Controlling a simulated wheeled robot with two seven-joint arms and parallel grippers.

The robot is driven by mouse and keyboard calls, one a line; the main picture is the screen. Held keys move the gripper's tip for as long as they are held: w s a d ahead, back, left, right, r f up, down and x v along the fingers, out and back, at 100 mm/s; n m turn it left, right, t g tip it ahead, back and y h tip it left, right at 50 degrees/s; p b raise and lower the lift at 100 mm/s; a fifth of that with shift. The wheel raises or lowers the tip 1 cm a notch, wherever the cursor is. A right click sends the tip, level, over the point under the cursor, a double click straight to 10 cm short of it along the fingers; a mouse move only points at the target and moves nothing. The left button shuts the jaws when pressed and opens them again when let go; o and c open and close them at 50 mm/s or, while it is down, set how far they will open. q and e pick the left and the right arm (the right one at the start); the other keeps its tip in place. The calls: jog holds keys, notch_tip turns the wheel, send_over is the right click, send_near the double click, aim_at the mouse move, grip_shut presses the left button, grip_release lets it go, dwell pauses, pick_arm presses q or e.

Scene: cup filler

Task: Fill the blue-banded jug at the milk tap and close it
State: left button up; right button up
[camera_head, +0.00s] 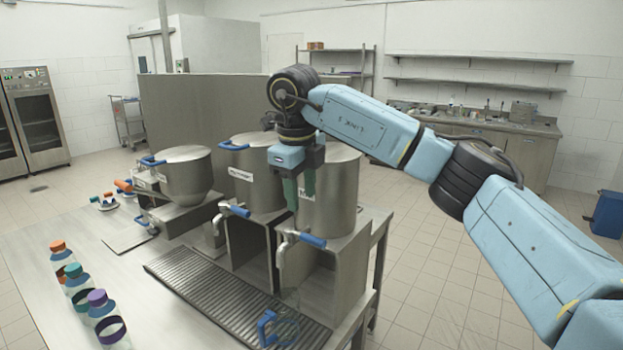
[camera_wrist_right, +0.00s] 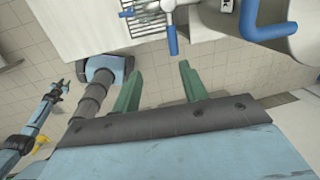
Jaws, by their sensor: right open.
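The blue-banded jug (camera_head: 284,329) is clear with a blue handle and stands at the front end of the drip grate, below the right tap. I cannot tell whether it holds liquid. The right tap (camera_head: 284,243) has a blue lever (camera_head: 312,240) pointing sideways to the right. The tap's vessel (camera_head: 335,200) has a label mostly hidden by my gripper. My right gripper (camera_head: 304,200) is open and empty, fingers pointing down, above the tap lever in the picture. In the right wrist view the gripper (camera_wrist_right: 160,85) is spread, with a blue tap lever (camera_wrist_right: 172,38) just beyond the fingertips, apart from them.
Two other vessels with blue-handled taps (camera_head: 237,210) stand to the left. A large blue handle (camera_wrist_right: 265,30) shows in the wrist view.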

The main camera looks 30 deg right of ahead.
aim_at(319, 240)
jog(key=shift+m+h, duration=0.3)
jog(key=shift+h, duration=0.1)
jog(key=d+f, duration=0.1)
jog(key=f, duration=0.3)
jog(key=d+f+p, duration=0.1)
jog(key=d+f, duration=0.1)
jog(key=f, duration=0.1)
jog(key=d+f, duration=0.1)
jog(key=f, duration=0.3)
jog(key=shift+w+d+f, duration=0.15)
jog(key=shift+w+f, duration=0.15)
grip_shut()
